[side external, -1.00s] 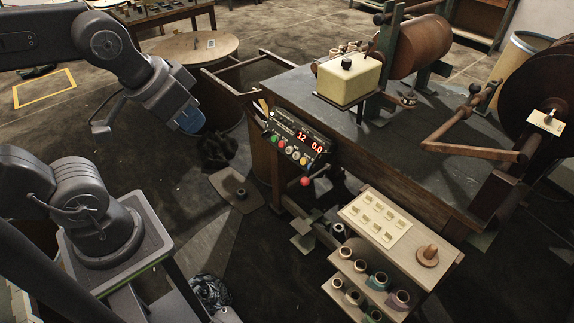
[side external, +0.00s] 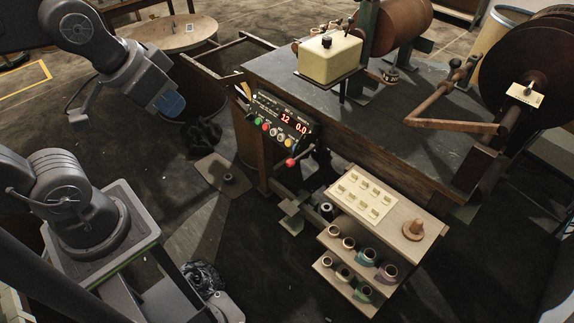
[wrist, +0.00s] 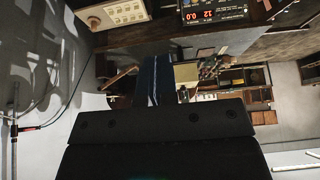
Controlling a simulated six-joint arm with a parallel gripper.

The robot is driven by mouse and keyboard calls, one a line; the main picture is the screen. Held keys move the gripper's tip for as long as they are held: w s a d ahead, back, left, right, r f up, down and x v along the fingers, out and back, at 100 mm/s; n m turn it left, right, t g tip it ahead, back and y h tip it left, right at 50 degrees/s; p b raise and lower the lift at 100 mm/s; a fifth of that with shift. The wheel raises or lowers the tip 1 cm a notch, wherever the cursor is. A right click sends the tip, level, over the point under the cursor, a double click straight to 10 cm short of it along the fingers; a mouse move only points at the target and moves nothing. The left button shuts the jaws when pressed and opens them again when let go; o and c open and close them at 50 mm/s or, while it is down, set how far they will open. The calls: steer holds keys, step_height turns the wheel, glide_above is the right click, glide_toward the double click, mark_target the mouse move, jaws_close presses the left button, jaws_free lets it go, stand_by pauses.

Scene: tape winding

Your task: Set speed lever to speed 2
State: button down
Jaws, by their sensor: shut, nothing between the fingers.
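A control panel (side external: 282,122) is fixed to the near left corner of the workbench. Its red display reads 12 and 0.0, with a row of coloured buttons below. A lever with a red ball knob (side external: 291,162) sticks out under the panel; I take it as the speed lever. Its speed marks are too small to read. My gripper (side external: 172,104) has blue fingers, is shut and empty, and hangs in the air left of the panel, well apart from the lever. In the wrist view, the blue fingers (wrist: 152,80) show below the panel display (wrist: 214,14); the lever is not clear there.
A cream box with a black knob (side external: 330,58) stands on the bench (side external: 390,115). A wooden crank arm (side external: 445,108) and large reel (side external: 520,65) are at right. A small shelf (side external: 400,220) with tape rolls stands in front. Open air lies between gripper and panel.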

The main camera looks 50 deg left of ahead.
steer(key=c, duration=1.9)
jaws_free()
steer(key=shift+o, duration=0.9)
steer(key=o, duration=0.9)
steer(key=w+f+t, duration=0.3)
steer(key=w+f, duration=0.1)
steer(key=w, duration=1.3)
steer(key=shift+d, duration=0.15)
steer(key=shift+o, duration=0.2)
steer(key=w+f+t, duration=0.1)
steer(key=w+f, duration=0.5)
steer(key=w, duration=0.2)
steer(key=shift+w+a+f+n+t, duration=0.25)
steer(key=shift+w+n+t, duration=0.05)
steer(key=shift+t, duration=0.1)
steer(key=t+y, duration=0.3)
steer(key=t, duration=0.4)
glide_toward(294, 159)
steer(key=w, duration=0.3)
steer(key=w+a, duration=0.1)
steer(key=w, duration=0.2)
steer(key=w+a, duration=0.1)
steer(key=w, duration=0.3)
steer(key=shift+f, duration=0.4)
steer(key=shift+c, duration=0.4)
